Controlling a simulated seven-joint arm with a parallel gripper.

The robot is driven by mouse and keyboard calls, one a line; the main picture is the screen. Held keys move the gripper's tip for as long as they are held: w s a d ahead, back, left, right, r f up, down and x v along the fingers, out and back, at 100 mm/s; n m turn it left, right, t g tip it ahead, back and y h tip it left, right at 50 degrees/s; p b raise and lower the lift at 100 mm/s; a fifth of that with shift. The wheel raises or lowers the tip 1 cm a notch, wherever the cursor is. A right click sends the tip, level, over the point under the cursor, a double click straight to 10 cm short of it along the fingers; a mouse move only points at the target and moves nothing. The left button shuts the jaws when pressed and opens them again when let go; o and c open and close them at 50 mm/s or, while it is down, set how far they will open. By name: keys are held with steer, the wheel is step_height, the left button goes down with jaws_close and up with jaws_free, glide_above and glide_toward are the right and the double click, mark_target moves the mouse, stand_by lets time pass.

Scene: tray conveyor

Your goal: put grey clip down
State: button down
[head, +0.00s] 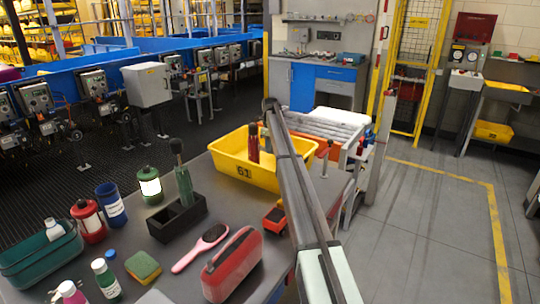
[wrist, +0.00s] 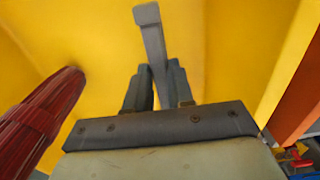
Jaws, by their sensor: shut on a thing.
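My gripper (wrist: 157,82) is shut on the grey clip (wrist: 151,35), which sticks out beyond the fingertips in the wrist view. Behind the clip the yellow of the bin (wrist: 215,45) fills most of that view. In the head view the yellow bin (head: 236,166), marked with a number, stands at the far side of the table, and my arm reaches across it. My gripper and the clip are largely hidden there by the arm. I cannot tell whether the clip touches the bin floor.
A dark red ribbed object (wrist: 38,118) is close to the left of my gripper; it stands in the bin in the head view (head: 254,143). A black holder (head: 178,221), a pink brush (head: 200,248), a red case (head: 233,268) and several bottles occupy the table's nearer part.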

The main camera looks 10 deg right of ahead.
steer(key=shift+f, duration=1.8)
steer(key=shift+f, duration=0.2)
steer(key=c, duration=1)
jaws_free()
step_height(320, 180, up, 12)
steer(key=shift+r, duration=0.2)
